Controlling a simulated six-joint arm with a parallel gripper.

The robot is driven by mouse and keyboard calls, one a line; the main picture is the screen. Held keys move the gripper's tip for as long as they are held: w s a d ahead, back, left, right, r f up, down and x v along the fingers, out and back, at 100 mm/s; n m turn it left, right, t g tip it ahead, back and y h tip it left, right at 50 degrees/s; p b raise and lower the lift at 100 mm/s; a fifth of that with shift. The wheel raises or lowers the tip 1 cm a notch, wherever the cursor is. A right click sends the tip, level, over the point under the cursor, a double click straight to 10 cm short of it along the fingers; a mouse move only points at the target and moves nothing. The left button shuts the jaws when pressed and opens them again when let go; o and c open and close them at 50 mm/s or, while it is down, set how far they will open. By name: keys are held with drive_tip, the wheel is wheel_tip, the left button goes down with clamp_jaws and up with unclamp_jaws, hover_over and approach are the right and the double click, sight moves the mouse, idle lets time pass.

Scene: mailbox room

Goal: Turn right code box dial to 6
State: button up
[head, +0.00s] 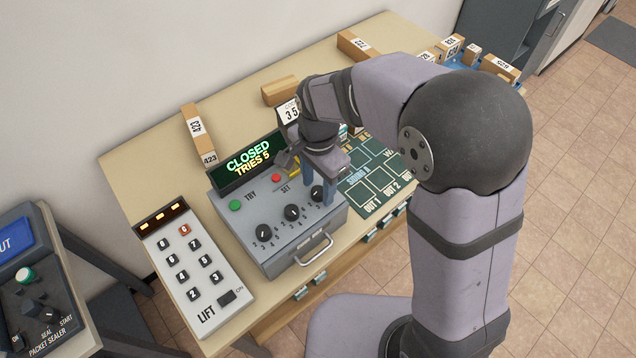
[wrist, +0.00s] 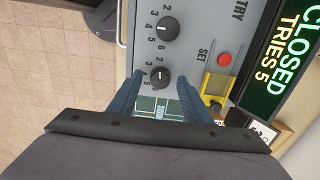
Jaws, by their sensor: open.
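The grey code box (head: 305,235) stands on the table with three black dials along its front panel. The right dial (head: 317,193) is a round black knob with a pale pointer mark and printed numbers around it. My gripper (head: 316,188) is pointed down at this dial. In the wrist view the right dial (wrist: 158,77) shows between my two open blue fingers (wrist: 159,84), one on each side, with no clear contact. I cannot read the number it points to. The display (head: 248,165) reads CLOSED, TRIES 5.
The middle dial (head: 291,212) and left dial (head: 264,233) sit beside the right one. A green TRY button (head: 235,205) and red SET button (head: 276,178) lie behind them. A LIFT keypad (head: 194,265) stands left. A dark green marked board (head: 372,180) lies right.

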drive_tip(key=shift+f, duration=0.35)
drive_tip(key=shift+c, duration=0.7)
drive_tip(key=c, duration=0.9)
drive_tip(key=shift+c, duration=0.2)
